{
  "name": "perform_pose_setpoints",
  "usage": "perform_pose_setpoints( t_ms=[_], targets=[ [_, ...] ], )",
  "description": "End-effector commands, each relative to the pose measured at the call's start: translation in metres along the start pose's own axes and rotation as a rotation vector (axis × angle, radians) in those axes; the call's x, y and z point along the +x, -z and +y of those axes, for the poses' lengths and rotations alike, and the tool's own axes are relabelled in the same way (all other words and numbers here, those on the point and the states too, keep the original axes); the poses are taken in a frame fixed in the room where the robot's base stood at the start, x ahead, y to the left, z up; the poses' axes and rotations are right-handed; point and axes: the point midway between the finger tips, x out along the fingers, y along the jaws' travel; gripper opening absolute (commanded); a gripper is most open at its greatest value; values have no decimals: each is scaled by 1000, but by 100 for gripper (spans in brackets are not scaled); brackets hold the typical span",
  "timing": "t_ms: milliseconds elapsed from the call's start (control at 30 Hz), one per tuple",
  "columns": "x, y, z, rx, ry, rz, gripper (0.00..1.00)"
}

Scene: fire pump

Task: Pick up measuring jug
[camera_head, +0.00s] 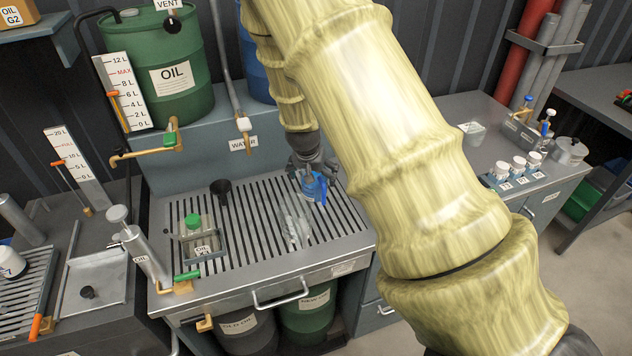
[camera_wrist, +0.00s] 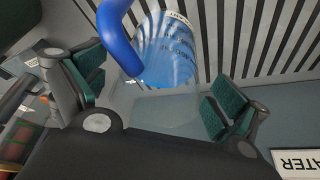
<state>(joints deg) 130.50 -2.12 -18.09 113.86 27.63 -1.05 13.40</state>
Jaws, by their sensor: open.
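The measuring jug (camera_head: 316,188) is blue and clear, and stands on the slatted drain grate below the water tap. In the wrist view the jug (camera_wrist: 168,55) shows blue markings and a thick blue handle (camera_wrist: 120,38). My gripper (camera_head: 308,172) is at the jug, coming from above and behind it. In the wrist view my gripper (camera_wrist: 155,88) is open, with one green-padded finger on each side of the clear jug body. I cannot tell if either pad touches it. My arm and gripper hide part of the jug in the head view.
A clear object (camera_head: 293,222) is on the grate (camera_head: 255,235) in front of the jug. A black funnel (camera_head: 221,190) and a green-capped oil container (camera_head: 196,238) are to the left. The water tap (camera_head: 243,124) hangs close behind. The front right of the grate is clear.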

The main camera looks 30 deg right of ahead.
Motion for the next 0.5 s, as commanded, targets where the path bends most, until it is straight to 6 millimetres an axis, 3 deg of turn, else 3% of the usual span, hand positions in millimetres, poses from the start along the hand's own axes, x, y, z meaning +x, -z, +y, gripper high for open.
perform_pose_setpoints(
  t_ms=[200, 467, 500],
  targets=[
    [12, 0, 0, 0, -1, -1, 98],
    [14, 0, 0, 0, 0, 0, 98],
    [14, 0, 0, 0, 0, 0, 91]
  ],
)
